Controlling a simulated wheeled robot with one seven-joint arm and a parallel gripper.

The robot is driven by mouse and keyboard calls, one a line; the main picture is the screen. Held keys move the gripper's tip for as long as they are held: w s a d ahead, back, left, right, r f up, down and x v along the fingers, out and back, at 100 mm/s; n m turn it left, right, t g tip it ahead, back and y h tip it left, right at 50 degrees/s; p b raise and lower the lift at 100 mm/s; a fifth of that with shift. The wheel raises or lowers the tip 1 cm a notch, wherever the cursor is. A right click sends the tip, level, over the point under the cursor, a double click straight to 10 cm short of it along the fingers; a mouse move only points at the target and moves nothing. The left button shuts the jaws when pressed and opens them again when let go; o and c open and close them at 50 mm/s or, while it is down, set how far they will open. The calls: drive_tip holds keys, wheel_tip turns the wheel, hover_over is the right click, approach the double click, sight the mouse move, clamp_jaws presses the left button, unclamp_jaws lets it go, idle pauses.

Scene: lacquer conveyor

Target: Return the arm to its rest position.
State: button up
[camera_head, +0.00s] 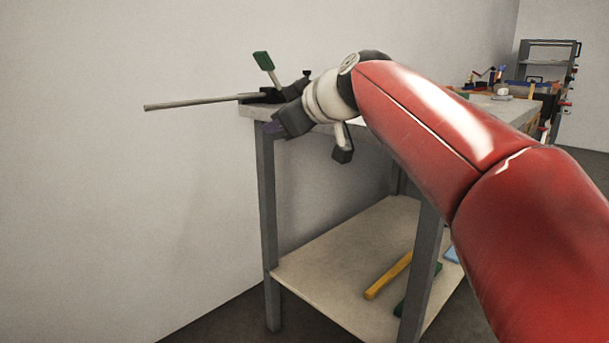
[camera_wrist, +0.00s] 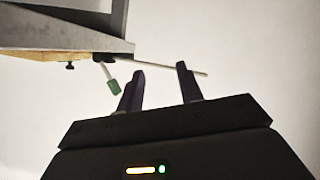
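My red arm reaches from the lower right to the near left end of a workbench in the head view. My gripper (camera_head: 290,118) is at its end, beside the bench's corner, with its fingers mostly hidden there. In the wrist view my gripper (camera_wrist: 160,70) has two dark fingers standing apart with nothing held between them. A thin grey rod (camera_head: 190,103) sticks out past the bench's end. In the wrist view the rod (camera_wrist: 170,67) passes behind the fingers. A green handle (camera_head: 262,61) stands by the rod's bench end, and shows left of the fingers in the wrist view (camera_wrist: 113,87).
The grey workbench (camera_head: 265,190) has a lower shelf (camera_head: 345,240) with a yellow bar (camera_head: 388,275) and a green item on it. Tools lie on the far benchtop, and a rack (camera_head: 545,65) stands behind. Bare wall and open space lie left of the bench.

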drive_tip(key=s+d+f+m+g+h, duration=0.2)
drive_tip(key=s+d+f+m+h, duration=0.3)
drive_tip(key=s+f, duration=0.55)
drive_tip(key=s+d+f+m+g+h, duration=0.1)
drive_tip(key=s+d+f+m, duration=0.2)
drive_tip(key=s+d+f, duration=0.75)
drive_tip(key=s+d+f+m+g+h, duration=0.2)
drive_tip(key=s+d+f+m, duration=0.25)
drive_tip(key=s+f, duration=0.6)
wheel_tip(320, 180, up, 12)
drive_tip(key=w+p, duration=0.2)
drive_tip(key=p, duration=1.1)
drive_tip(key=shift+w+a+r, duration=0.25)
drive_tip(key=shift+a, duration=0.2)
